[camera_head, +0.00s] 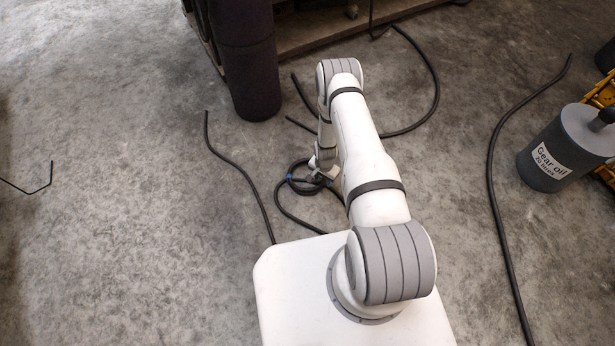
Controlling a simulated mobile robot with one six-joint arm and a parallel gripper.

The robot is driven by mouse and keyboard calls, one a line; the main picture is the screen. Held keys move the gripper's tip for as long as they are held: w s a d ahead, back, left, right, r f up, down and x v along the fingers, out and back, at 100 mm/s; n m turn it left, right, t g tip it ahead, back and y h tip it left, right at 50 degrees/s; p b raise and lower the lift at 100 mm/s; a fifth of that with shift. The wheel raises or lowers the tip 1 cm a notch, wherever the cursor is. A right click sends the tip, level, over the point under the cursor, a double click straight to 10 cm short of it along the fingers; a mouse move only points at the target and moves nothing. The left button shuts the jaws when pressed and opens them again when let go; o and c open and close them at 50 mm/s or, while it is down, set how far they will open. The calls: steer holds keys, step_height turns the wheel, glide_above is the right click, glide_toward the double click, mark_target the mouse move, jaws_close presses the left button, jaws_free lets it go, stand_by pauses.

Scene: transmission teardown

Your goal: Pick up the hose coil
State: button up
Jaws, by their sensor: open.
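The hose coil (283,191) is a dark loop with a blue band on it, lying on the concrete floor just in front of my white base. A loose end of dark hose runs from it towards the base. My gripper (318,176) is at the coil, low over its right part. It is small in this view and partly hidden by my own arm, so I cannot tell whether the fingers touch the hose. My gripper is open. The right side of the coil is hidden behind my arm.
A dark cylinder (252,80) stands beyond the coil, by a low platform (300,33). A grey gear oil drum (548,165) stands at the right near yellow parts. Loose hoses lie at left (237,166) and right (494,190). The left floor is mostly clear.

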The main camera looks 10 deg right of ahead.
mark_target(323, 182)
step_height(323, 182, down, 3)
steer(key=shift+f+b, duration=0.1)
steer(key=shift+b, duration=0.3)
jaws_close()
